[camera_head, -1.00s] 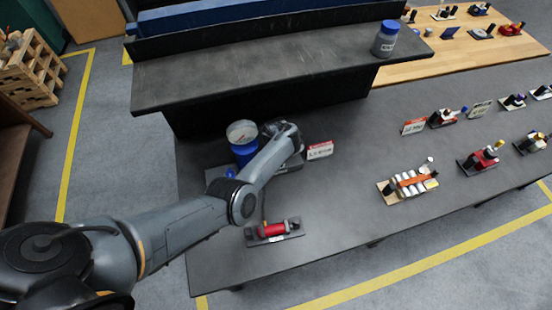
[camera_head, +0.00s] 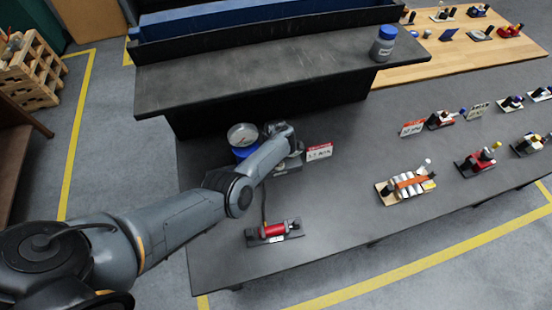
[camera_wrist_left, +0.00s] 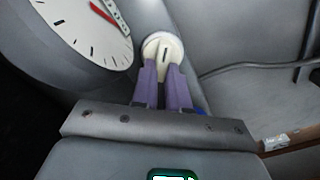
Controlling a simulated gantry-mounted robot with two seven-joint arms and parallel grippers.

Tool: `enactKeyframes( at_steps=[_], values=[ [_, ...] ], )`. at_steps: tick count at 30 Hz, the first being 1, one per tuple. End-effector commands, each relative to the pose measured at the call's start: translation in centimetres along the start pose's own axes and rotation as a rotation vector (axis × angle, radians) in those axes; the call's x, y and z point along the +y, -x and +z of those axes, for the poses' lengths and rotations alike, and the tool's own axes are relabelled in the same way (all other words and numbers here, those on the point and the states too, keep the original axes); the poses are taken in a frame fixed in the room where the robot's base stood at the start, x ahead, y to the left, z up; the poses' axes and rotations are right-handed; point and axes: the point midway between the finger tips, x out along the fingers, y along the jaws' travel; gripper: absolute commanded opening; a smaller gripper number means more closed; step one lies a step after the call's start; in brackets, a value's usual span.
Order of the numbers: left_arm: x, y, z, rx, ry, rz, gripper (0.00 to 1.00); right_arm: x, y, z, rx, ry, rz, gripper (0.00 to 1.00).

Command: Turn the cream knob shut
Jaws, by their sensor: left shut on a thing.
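The cream knob (camera_wrist_left: 163,45) shows in the left wrist view as a round cream piece with a dark slot mark. My left gripper (camera_wrist_left: 163,66) has its two purple fingers closed on the knob's lower side. A white dial gauge (camera_wrist_left: 85,28) with a red needle is beside the knob, at the upper left. In the head view my left arm reaches over the dark bench to the valve unit, where the gauge face (camera_head: 242,135) sits on a blue body (camera_head: 243,153). The knob and the fingertips are hidden there by my arm. My right gripper is not in view.
A red and white label (camera_head: 319,152) stands right of the valve unit. A red cylinder on a plate (camera_head: 273,231) lies in front. A raised dark shelf (camera_head: 270,85) with a blue-lidded jar (camera_head: 384,42) stands behind. Several small fixtures stand to the right.

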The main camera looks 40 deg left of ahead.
Motion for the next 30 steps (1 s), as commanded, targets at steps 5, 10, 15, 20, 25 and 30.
enactKeyframes(
  at_steps=[5, 10, 15, 20, 25, 30],
  values=[
    [0.13, 0.12, 0.0, -0.001, -0.077, 0.0, 0.0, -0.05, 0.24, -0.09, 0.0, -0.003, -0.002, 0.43],
    [0.2, 0.11, -0.01, 0.0, -0.115, 0.0, 0.0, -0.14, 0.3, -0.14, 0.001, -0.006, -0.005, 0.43],
    [0.22, 0.1, 0.01, -0.001, -0.128, 0.0, 0.0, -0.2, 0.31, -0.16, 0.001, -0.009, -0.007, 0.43],
    [0.22, 0.09, 0.01, -0.001, -0.128, 0.001, 0.0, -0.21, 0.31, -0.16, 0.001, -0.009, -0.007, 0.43],
    [0.21, 0.09, 0.01, 0.0, -0.127, 0.0, 0.2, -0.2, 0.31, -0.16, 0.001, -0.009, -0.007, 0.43],
    [0.19, 0.06, 0.01, 0.0, -0.127, 0.0, 0.39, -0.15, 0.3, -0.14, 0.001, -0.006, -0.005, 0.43]
  ],
)
